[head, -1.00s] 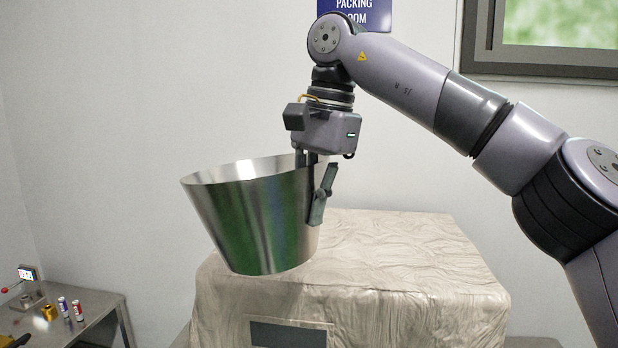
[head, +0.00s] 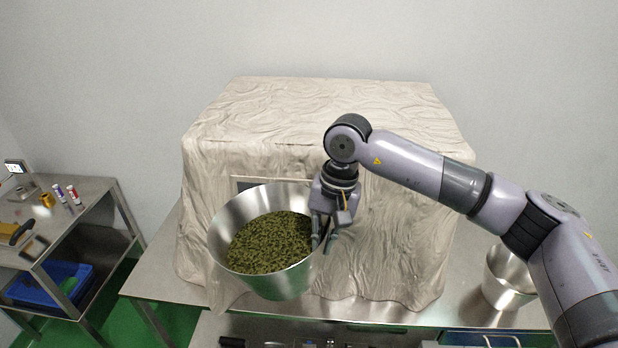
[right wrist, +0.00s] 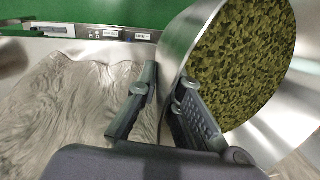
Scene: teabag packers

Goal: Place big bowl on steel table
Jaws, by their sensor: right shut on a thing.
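The big bowl (head: 278,280) is a shiny steel bowl holding dark green tea leaves. My right gripper (head: 324,240) is shut on its right rim, one finger inside and one outside. In the right wrist view the bowl (right wrist: 172,42) fills the right side, its wall running between the fingers (right wrist: 165,105). The bowl is slightly tilted in front of the cloth cover. The steel table (head: 160,270) extends under the cover and shows at left and right. The bowl looks held up, but its base is partly hidden from view. My left gripper is out of view.
A wrinkled beige cover (head: 330,110) drapes a large boxy thing on the table. A smaller steel bowl (head: 508,280) stands at the right, near my right arm. A side table (head: 95,215) at left carries small items. Bare steel shows left of the cover.

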